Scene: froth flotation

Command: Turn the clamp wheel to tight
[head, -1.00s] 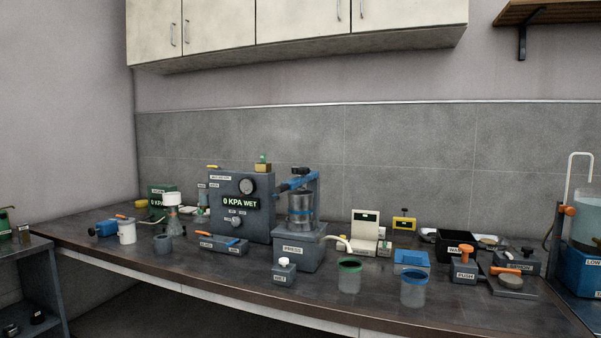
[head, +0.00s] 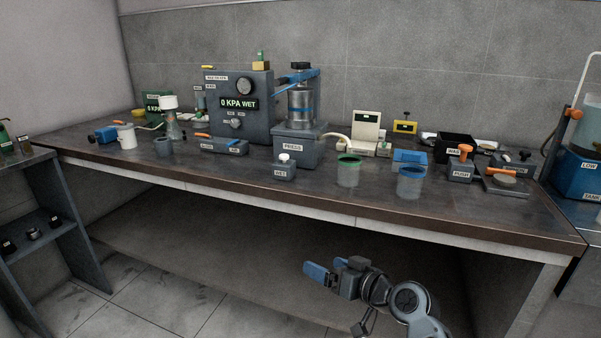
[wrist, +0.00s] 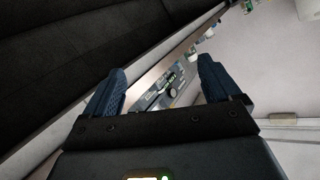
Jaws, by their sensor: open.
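The press (head: 298,147) is a grey block labelled PRESS with a metal cylinder (head: 301,103) and a blue frame. A dark knob that looks like the clamp wheel (head: 301,66) sits on top of the frame. Whether it is tight or loose cannot be told. My gripper (head: 318,272) is in front of the bench, below its top, well apart from the press. In the wrist view its two blue fingers (wrist: 160,88) are spread with nothing between them. Part of the bench equipment shows beyond them, tilted and small.
The pressure box (head: 238,105) reads 0 KPA WET, left of the press. A white-capped WET bottle (head: 284,168), a green-rimmed cup (head: 348,171) and a blue-rimmed cup (head: 410,182) stand along the front. The bench edge (head: 300,205) lies between my gripper and the press.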

